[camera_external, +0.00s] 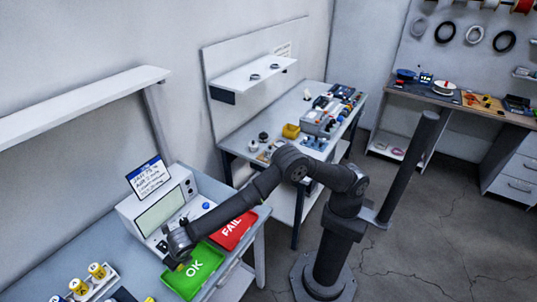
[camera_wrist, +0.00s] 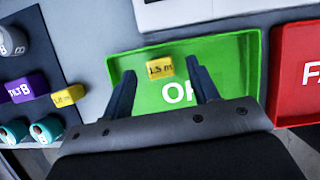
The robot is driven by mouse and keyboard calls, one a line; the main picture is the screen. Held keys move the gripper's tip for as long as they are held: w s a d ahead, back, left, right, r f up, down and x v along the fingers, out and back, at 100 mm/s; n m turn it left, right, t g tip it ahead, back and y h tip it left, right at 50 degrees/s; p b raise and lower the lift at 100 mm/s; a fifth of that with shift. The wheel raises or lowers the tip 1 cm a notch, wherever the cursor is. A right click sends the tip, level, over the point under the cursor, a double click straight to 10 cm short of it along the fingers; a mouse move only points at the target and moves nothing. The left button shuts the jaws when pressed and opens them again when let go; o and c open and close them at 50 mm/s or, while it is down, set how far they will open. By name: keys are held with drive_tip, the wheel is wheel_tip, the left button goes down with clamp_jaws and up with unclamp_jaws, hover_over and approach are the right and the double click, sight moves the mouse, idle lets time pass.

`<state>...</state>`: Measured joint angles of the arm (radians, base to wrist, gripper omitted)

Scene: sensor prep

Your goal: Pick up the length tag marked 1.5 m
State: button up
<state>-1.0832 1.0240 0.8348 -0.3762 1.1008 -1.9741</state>
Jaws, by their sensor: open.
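The yellow length tag marked 1.5 m (camera_wrist: 159,67) appears to lie in the green OK tray (camera_wrist: 230,55), near its left side. In the wrist view it sits between the fingertips of my gripper (camera_wrist: 162,74), with a gap on each side. My gripper is open and holds nothing; its height above the tag is hard to tell. In the external view my gripper (camera_external: 177,257) is over the left edge of the green tray (camera_external: 199,272). A second yellow tag (camera_wrist: 67,96) lies left of the tray, its marking hard to read.
The red FAIL tray (camera_wrist: 298,85) stands right of the green tray. A purple block (camera_wrist: 25,88), teal-ended cylinders (camera_wrist: 47,128) and a grey cylinder (camera_wrist: 12,42) stand at the left. A white instrument (camera_external: 157,212) with a screen is behind the trays.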

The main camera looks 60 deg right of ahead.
drive_tip(key=x, duration=0.3)
drive_tip(key=shift+s+f, duration=0.1)
drive_tip(key=shift+f, duration=0.15)
drive_tip(key=c, duration=1)
drive_tip(key=shift+c, duration=0.2)
drive_tip(key=shift+r, duration=0.15)
